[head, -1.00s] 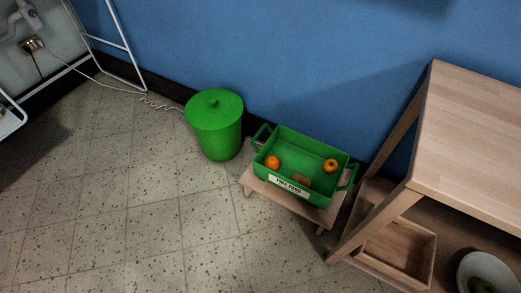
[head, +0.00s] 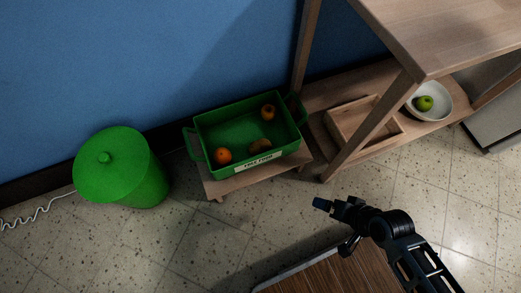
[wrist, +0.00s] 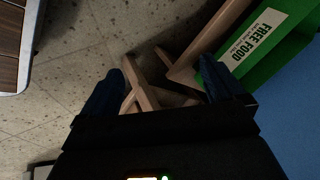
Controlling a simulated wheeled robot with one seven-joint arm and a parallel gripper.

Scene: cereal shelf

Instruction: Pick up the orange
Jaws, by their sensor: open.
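A green crate (head: 236,129) with a "FREE FOOD" label stands on a low wooden stool against the blue wall. In the head view an orange (head: 222,155) lies in its front left corner. A second orange-coloured fruit (head: 268,112) with a dark spot lies at the back right, and a brown lump (head: 261,144) lies near the front wall. My gripper (head: 334,209) is in front of the crate and to its right, apart from it. In the wrist view my gripper (wrist: 160,78) is open and empty, with the crate's labelled side at upper right; the fruit is hidden there.
A lidded green bin (head: 122,170) stands left of the crate. A wooden shelf unit (head: 440,35) on the right holds a wooden tray (head: 350,122) and a white bowl (head: 444,112) with a green apple (head: 424,103).

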